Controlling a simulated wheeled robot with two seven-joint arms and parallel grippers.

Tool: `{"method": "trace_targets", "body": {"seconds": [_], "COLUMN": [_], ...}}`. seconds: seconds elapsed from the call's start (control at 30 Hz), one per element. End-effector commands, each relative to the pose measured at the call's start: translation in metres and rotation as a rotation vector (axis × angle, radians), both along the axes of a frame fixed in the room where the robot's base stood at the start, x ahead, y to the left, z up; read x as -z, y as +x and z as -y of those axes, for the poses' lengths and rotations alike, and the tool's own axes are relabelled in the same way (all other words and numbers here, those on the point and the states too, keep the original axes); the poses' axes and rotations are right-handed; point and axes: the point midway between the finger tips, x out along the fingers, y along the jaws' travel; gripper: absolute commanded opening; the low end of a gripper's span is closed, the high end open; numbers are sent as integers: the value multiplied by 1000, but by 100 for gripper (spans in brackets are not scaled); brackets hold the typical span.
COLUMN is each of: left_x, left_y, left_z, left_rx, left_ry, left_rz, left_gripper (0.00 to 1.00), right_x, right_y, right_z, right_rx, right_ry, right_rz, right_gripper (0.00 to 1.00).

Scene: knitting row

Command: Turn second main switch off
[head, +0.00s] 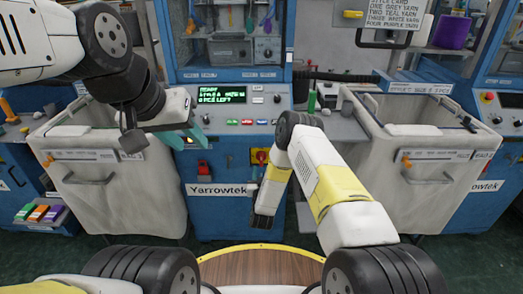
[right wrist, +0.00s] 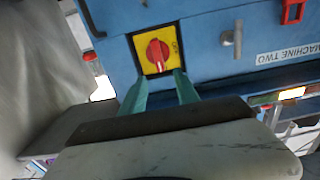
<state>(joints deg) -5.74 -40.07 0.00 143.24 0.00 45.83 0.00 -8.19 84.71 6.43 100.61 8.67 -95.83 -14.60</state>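The main switch (head: 261,157) is a red rotary knob on a yellow plate, low on the blue front of the middle machine, partly covered by my right arm in the head view. In the right wrist view the switch (right wrist: 158,53) shows clearly; its knob bar stands roughly upright in that picture. My right gripper (right wrist: 161,82) is open, its two teal fingertips apart at the plate's near edge, with nothing between them. Contact with the knob is not visible. My left gripper (head: 196,138) hangs before the control panel's left part; its finger gap is unclear.
A "MACHINE TWO" label (right wrist: 289,53) and a grey handle (right wrist: 232,40) are beside the switch. A red fitting (head: 203,168) is left of it. Fabric bins (head: 105,185) and (head: 425,190) flank the machine. The panel's green display (head: 238,100) is lit. A round wooden top (head: 262,268) is in front.

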Motion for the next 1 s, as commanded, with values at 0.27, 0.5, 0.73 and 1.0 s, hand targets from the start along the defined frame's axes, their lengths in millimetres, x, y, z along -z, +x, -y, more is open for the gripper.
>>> {"method": "trace_targets", "body": {"seconds": [0.27,0.5,0.73,1.0], "left_x": [0,0,0,0], "left_y": [0,0,0,0], "left_z": [0,0,0,0], "left_rx": [0,0,0,0], "left_ry": [0,0,0,0], "left_rz": [1,1,0,0], "left_gripper": [36,36,36,36], "right_x": [2,3,3,3], "right_y": [27,63,75,75], "right_z": [1,0,0,0], "right_rx": [6,4,3,3], "right_ry": [-1,-1,-2,-2], "right_rz": [10,8,6,6], "right_gripper": [37,37,37,24]}}
